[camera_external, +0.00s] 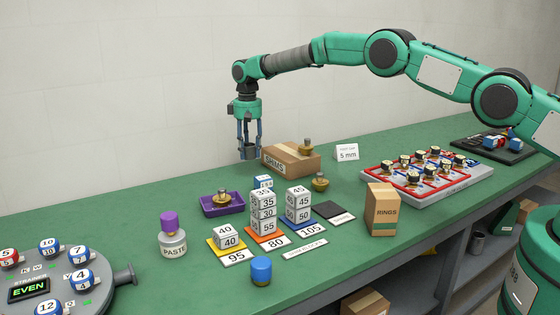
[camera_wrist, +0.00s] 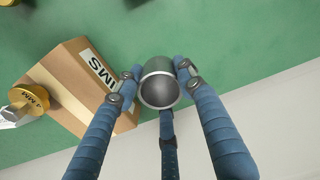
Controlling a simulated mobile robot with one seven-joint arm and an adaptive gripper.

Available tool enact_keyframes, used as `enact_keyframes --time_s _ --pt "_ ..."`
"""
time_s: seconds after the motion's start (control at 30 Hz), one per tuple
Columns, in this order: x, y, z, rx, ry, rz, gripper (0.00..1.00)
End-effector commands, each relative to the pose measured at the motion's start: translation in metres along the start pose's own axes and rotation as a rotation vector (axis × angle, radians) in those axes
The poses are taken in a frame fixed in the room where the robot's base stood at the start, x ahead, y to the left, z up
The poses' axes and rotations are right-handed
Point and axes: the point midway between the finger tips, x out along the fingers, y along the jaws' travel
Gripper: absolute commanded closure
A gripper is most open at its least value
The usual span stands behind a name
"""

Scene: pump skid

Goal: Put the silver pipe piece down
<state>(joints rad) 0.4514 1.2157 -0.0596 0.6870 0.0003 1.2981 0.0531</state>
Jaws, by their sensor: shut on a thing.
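The silver pipe piece (camera_wrist: 158,84) is a short, round grey piece, its round end toward the wrist camera. My gripper (camera_external: 248,150) points down and is shut on it, with blue fingers around its sides. In the external view the pipe piece (camera_external: 247,154) shows as a small dark grey shape between the fingertips, partly hidden by them. It is near the back edge of the green bench, just left of the SHIMS box (camera_external: 290,161). I cannot tell whether it touches the bench top.
A purple tray (camera_external: 222,205) with a brass part stands in front of my gripper. Stacked number blocks (camera_external: 264,212) stand further forward. The green bench left of my gripper is clear.

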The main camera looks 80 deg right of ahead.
Motion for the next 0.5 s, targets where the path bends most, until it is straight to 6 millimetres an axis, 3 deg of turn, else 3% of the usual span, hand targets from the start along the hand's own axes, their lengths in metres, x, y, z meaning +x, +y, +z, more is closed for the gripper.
enact_keyframes --time_s 0.2,0.5 --pt "0.025 0.0 0.0 0.0 0.001 0.0 1.0" --pt "0.028 0.0 0.0 0.0 0.001 0.0 1.0"
